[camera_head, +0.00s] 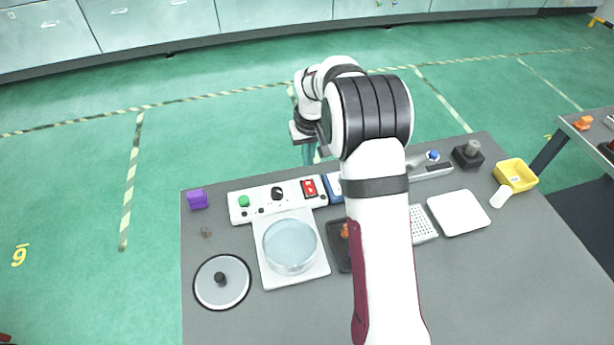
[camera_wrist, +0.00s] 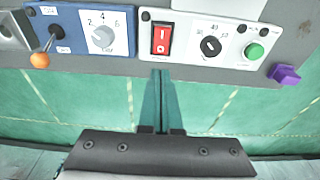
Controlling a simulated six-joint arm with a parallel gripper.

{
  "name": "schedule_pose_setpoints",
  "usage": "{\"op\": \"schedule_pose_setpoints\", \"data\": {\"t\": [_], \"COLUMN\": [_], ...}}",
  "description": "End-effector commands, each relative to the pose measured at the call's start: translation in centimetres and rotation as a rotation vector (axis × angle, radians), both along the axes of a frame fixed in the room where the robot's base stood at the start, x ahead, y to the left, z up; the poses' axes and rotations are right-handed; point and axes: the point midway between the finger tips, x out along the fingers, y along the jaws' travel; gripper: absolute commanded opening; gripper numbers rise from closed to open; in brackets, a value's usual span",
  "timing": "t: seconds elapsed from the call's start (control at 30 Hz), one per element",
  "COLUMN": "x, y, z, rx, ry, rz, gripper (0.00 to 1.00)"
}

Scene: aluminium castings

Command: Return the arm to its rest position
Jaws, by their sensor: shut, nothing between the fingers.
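My gripper (camera_head: 309,153) is at the far edge of the grey table, near the control panel, in the head view. In the wrist view my gripper (camera_wrist: 159,76) shows its two thin teal fingers together, with nothing between them. The fingertips appear close to the panel's edge in that view; I cannot tell whether they touch it. My white arm with black joint bands reaches across the middle of the table in the head view and hides part of what lies there.
The table (camera_head: 480,270) holds a white panel (camera_head: 262,199) with a red switch (camera_wrist: 162,38), a purple block (camera_head: 198,199), a glass dish (camera_head: 290,246), a round lid (camera_head: 222,282), a white square plate (camera_head: 458,213) and a yellow bin (camera_head: 515,174). The table's front right is clear.

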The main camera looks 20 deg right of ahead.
Motion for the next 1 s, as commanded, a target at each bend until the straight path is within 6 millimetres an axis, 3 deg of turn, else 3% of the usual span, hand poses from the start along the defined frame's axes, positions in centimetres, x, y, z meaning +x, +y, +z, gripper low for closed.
{"op": "schedule_pose_setpoints", "data": {"t": [0.17,0.27,0.37,0.4,0.47,0.5,0.6,0.7,0.8,1.0], "x": [-0.4,-3.7,-11.6,-15.3,-20.8,-24.3,-31.4,-35.6,-37.2,-37.4], "y": [0.1,1.2,3.3,4.1,5.2,5.9,7.1,7.7,7.9,8.0], "z": [0.5,4.2,9.3,10.8,12.2,12.6,12.3,11.4,10.9,10.8], "rx": [0.003,0.026,0.070,0.089,0.116,0.131,0.162,0.180,0.186,0.187], "ry": [0.000,0.014,0.053,0.072,0.101,0.121,0.163,0.192,0.205,0.208], "rz": [-0.006,-0.056,-0.160,-0.206,-0.272,-0.313,-0.396,-0.447,-0.470,-0.472], "gripper": [0.00,0.00,0.00,0.00,0.00,0.00,0.00,0.00,0.00,0.00]}}
